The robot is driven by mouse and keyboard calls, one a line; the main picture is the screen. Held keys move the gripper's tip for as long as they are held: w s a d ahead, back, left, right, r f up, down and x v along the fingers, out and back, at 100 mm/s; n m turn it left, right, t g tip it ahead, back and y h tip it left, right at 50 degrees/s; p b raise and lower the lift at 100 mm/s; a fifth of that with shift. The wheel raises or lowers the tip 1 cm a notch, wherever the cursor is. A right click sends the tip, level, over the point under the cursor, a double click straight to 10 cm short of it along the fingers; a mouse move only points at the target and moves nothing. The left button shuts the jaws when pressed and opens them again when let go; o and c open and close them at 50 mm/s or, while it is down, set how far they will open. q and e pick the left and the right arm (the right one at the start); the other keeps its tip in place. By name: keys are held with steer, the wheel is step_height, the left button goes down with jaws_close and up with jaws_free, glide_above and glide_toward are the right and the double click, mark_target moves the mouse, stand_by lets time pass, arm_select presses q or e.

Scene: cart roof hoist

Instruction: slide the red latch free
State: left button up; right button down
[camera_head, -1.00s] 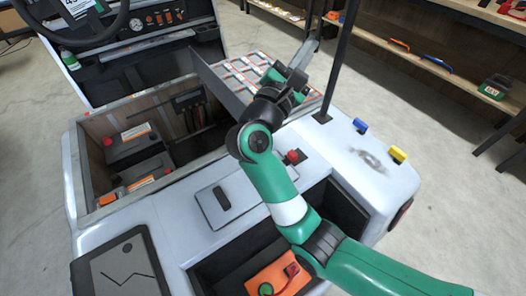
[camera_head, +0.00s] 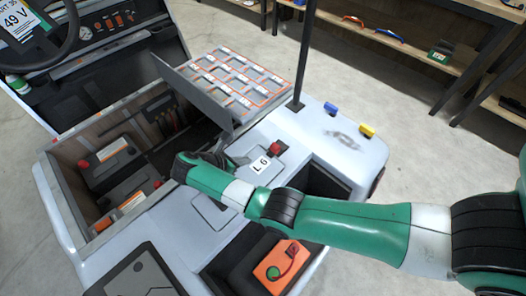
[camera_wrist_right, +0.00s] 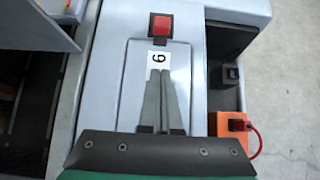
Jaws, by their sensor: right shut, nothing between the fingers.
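The red latch (camera_head: 276,148) is a small red block on a dark base on the cart's light grey top. It also shows at the top of the right wrist view (camera_wrist_right: 161,26). A white label (camera_head: 261,165) lies beside it; the wrist view shows a 6 on it (camera_wrist_right: 158,58). My right gripper (camera_head: 240,160) is shut and empty. In the wrist view its fingertips (camera_wrist_right: 166,72) are over or beside the label, pointing at the latch, with a visible gap. I cannot tell their height above the surface. My left gripper is not in view.
An open bay (camera_head: 58,160) with batteries lies left, beside a raised lid with a gridded panel (camera_head: 232,85). A dark post (camera_head: 305,50) rises behind the latch. Blue (camera_head: 331,108) and yellow (camera_head: 367,130) blocks sit right. An orange box (camera_head: 283,268) sits in a front recess.

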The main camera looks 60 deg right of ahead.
mark_target(273, 151)
steer(key=b+x, duration=0.4)
steer(key=x, duration=0.6)
steer(key=shift+s+d+f, duration=0.15)
steer(key=shift+d+f, duration=0.1)
steer(key=shift+f, duration=0.1)
steer(key=shift+s+d+r, duration=0.1)
steer(key=shift+s+d, duration=0.1)
steer(key=shift+d, duration=0.4)
steer(key=shift+s+d+r, duration=0.1)
steer(key=shift+s+d, duration=0.1)
steer(key=shift+d, duration=0.4)
steer(key=shift+d+r+b, duration=0.1)
steer(key=shift+d+b, duration=0.2)
steer(key=shift+d, duration=0.05)
steer(key=shift+s+d, duration=0.1)
